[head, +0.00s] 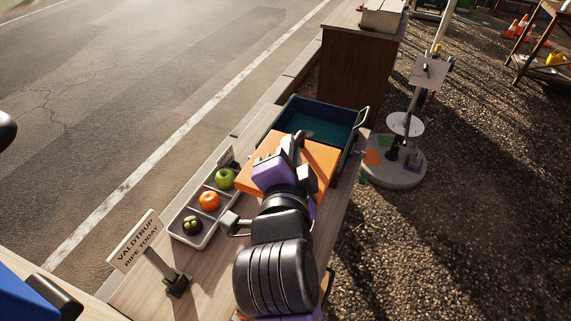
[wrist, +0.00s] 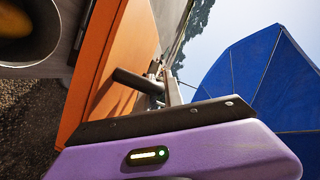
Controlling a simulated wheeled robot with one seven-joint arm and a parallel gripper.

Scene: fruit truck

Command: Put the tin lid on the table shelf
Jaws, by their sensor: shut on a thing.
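The tin lid appears to be the flat orange panel (head: 320,158) at my gripper (head: 297,145), over the near part of the blue bin. In the wrist view the orange panel (wrist: 122,45) fills the left and middle, with a dark round bar standing out from it. My gripper is shut on the lid; the exact grip is partly hidden by my arm in the head view. The wooden table (head: 215,270) lies below my arm. I cannot make out its shelf in either view.
A blue bin (head: 355,133) with metal handles stands at the table's far end. A grey tray (head: 203,237) holds a green apple (head: 225,178), an orange fruit (head: 209,200) and a dark fruit (head: 192,225). A sign (head: 137,240) stands nearer. A pole base (head: 393,172) is to the right.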

